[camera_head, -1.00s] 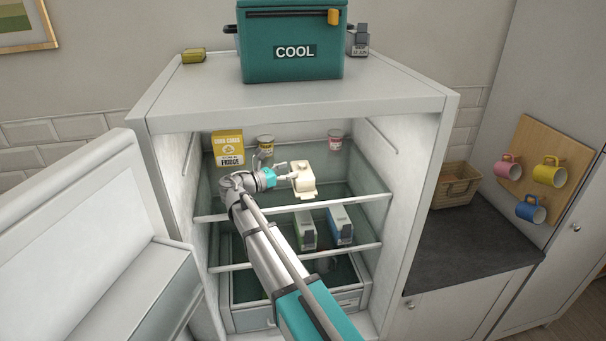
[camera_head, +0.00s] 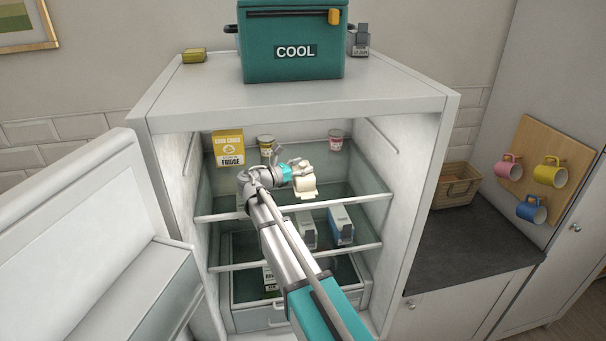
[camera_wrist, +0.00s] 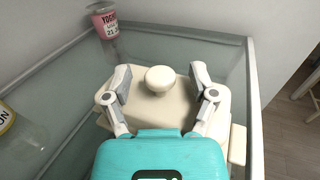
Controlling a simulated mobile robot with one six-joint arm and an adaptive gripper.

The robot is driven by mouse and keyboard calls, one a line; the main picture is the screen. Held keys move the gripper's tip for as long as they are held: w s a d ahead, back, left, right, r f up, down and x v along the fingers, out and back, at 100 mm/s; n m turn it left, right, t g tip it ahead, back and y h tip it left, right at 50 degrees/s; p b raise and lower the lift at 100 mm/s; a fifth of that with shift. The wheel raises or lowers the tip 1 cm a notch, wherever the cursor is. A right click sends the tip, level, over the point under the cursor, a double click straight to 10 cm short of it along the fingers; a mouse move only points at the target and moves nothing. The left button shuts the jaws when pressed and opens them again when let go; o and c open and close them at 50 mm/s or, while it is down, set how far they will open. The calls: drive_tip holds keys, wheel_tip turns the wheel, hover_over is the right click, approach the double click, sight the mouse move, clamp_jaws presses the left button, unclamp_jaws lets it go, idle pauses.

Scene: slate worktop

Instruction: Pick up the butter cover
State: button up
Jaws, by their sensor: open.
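The cream butter cover (camera_head: 307,186) sits on its dish (camera_head: 307,195) on the top shelf inside the open fridge. My gripper (camera_head: 300,171) is at the cover from the left in the head view and hides part of it. In the wrist view the cover (camera_wrist: 155,105) has a round knob (camera_wrist: 158,79) on top. My gripper (camera_wrist: 158,85) is open, with one finger on each side of the knob. The fingers are apart from the knob. Whether they touch the cover's top I cannot tell.
A yellow carton (camera_head: 228,147), a small jar (camera_head: 266,145) and a pink yoghurt pot (camera_head: 336,140) stand at the back of the top shelf. Cartons (camera_head: 341,225) stand on the shelf below. The open door (camera_head: 85,235) is on the left.

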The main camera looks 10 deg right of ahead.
drive_tip(key=shift+c, duration=0.2)
clamp_jaws()
drive_tip(key=shift+r, duration=0.1)
idle(0.5)
wheel_tip(320, 180, up, 3)
drive_tip(key=p, duration=0.3)
drive_tip(key=s+a+r+p, duration=0.2)
drive_tip(key=s+r+p, duration=0.3)
drive_tip(key=s, duration=0.1)
drive_tip(key=s+a+r+p, duration=0.2)
drive_tip(key=s+r+p, duration=0.2)
drive_tip(key=s, duration=0.3)
drive_tip(key=shift+s+a+r+p, duration=0.15)
drive_tip(key=shift+a+r+p, duration=0.1)
drive_tip(key=shift+r+p, duration=0.2)
